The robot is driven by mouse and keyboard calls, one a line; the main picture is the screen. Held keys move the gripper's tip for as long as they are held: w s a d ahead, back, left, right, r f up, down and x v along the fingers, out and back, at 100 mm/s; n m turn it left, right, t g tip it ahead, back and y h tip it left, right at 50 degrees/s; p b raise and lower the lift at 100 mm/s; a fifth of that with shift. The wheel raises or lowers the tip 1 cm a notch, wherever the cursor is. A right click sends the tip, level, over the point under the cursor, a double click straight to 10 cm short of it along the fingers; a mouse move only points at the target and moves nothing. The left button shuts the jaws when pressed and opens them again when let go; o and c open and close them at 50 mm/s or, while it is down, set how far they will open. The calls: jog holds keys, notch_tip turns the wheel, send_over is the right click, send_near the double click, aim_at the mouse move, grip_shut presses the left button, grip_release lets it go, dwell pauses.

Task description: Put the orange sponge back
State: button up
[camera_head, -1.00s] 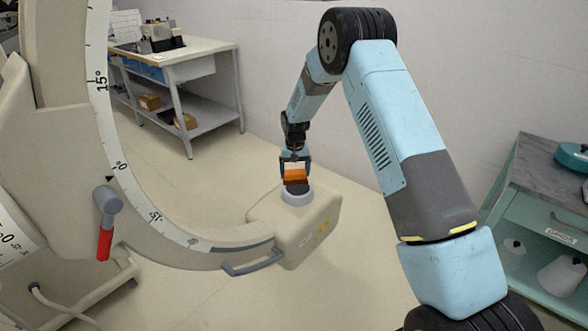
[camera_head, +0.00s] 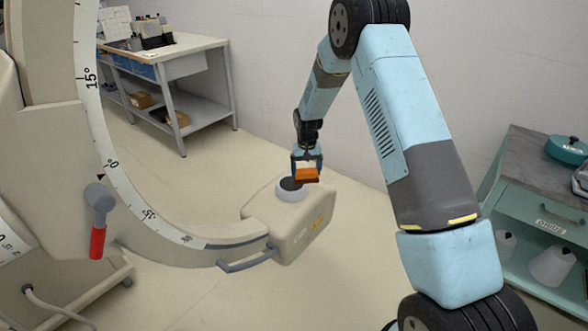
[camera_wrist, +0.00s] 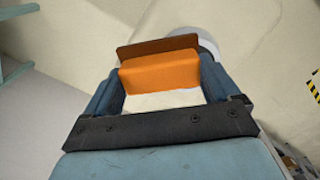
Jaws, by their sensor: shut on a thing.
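The orange sponge (camera_head: 306,174) is held in my gripper (camera_head: 306,168), just above and to the right of the round grey pad on the beige machine head. Part of the round pad's light rim shows beyond the sponge in the wrist view.
The beige head (camera_head: 295,228) with a grey handle (camera_head: 248,262) sits at the lower end of a curved, scaled arm (camera_head: 130,200). A grey table (camera_head: 180,50) stands at the back left. A green cart (camera_head: 540,210) with a grey top stands at the right. Open floor lies between.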

jog(key=s+d+f, duration=0.1)
jog(key=s+d, duration=0.4)
jog(key=d, duration=0.3)
jog(key=s+d+f+m, duration=0.1)
jog(key=s+d, duration=0.4)
jog(key=d, duration=0.3)
jog(key=shift+s+d+f, duration=0.25)
jog(key=shift+s+d, duration=0.1)
jog(key=shift+s, duration=0.05)
jog(key=shift+w, duration=0.1)
